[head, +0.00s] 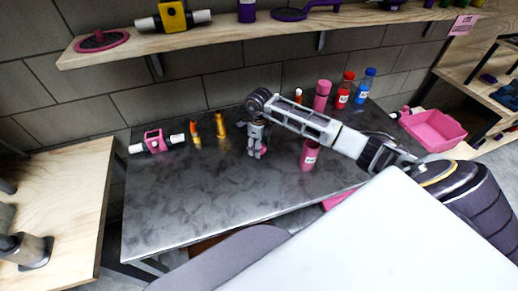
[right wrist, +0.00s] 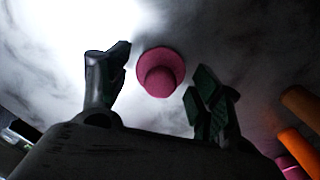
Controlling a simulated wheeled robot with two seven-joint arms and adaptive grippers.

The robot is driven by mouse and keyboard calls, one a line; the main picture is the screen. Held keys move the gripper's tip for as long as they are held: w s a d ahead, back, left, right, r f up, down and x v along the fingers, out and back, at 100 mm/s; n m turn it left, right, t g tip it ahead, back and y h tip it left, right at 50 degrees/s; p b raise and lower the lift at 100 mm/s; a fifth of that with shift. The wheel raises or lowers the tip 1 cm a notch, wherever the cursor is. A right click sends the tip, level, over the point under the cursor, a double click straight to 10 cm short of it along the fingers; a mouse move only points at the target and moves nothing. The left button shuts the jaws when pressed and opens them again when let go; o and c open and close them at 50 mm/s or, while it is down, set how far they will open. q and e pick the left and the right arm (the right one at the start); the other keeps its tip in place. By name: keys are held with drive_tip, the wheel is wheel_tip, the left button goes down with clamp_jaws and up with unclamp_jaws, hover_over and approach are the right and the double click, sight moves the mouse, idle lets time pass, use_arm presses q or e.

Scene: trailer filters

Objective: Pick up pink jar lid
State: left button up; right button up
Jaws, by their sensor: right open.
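The pink jar lid (right wrist: 161,60), a round disc with a raised middle knob, lies on the dark grey table in the right wrist view. It sits ahead of and between the two open fingers of my right gripper (right wrist: 158,90), with gaps on both sides. In the head view my right gripper (head: 255,153) hangs fingers down over the middle of the table. A little pink of the lid (head: 263,151) shows beside its fingers; the rest is hidden. My left gripper is not in view.
On the table (head: 190,205) stand a pink labelled jar (head: 309,155), a pink bottle (head: 321,96), a red bottle (head: 345,91), a blue bottle (head: 365,86), orange-gold items (head: 220,125) and a pink-and-white part (head: 155,142). A pink bin (head: 433,130) is right. The front left tabletop is clear.

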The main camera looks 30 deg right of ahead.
drive_tip(key=shift+f, duration=0.4)
drive_tip(key=c, duration=0.7)
drive_tip(key=shift+r+b, duration=0.45)
drive_tip(key=shift+r, duration=4.55)
drive_tip(key=shift+w+r, duration=0.1)
drive_tip(key=shift+r, duration=0.05)
